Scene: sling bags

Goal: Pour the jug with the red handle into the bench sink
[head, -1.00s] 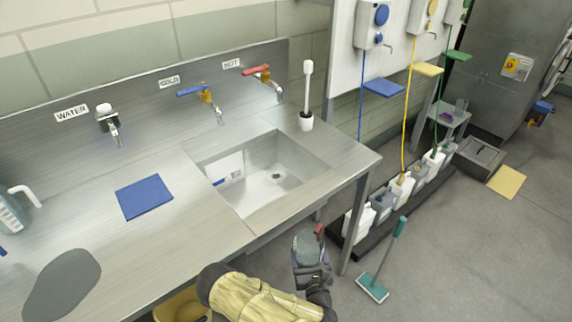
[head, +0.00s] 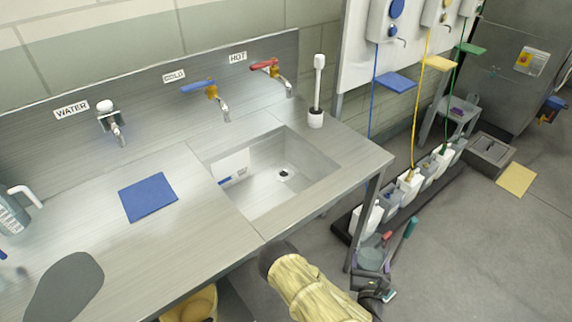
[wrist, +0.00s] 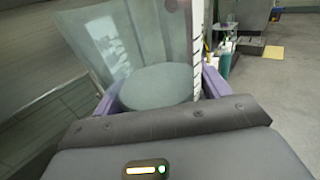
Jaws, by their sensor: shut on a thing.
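My gripper (head: 374,267) is shut on the clear jug with the red handle (head: 369,257). It holds the jug off the bench, beside the bench's front right leg and below the top. The red handle (head: 387,236) shows at the jug's upper right. In the wrist view the clear jug wall (wrist: 95,45) stands between the purple fingers, with a grey-green surface inside. Its exact tilt is hard to tell. The bench sink (head: 262,196) is a square steel basin, up and left of my gripper, with a drain in its floor.
A blue tap (head: 198,86) and red tap (head: 264,64) stand behind the sink. A white brush (head: 317,90) stands at its back right. A blue mat (head: 148,196) and another jug (head: 10,215) are on the bench's left. Several bottles (head: 366,216) line the floor rack.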

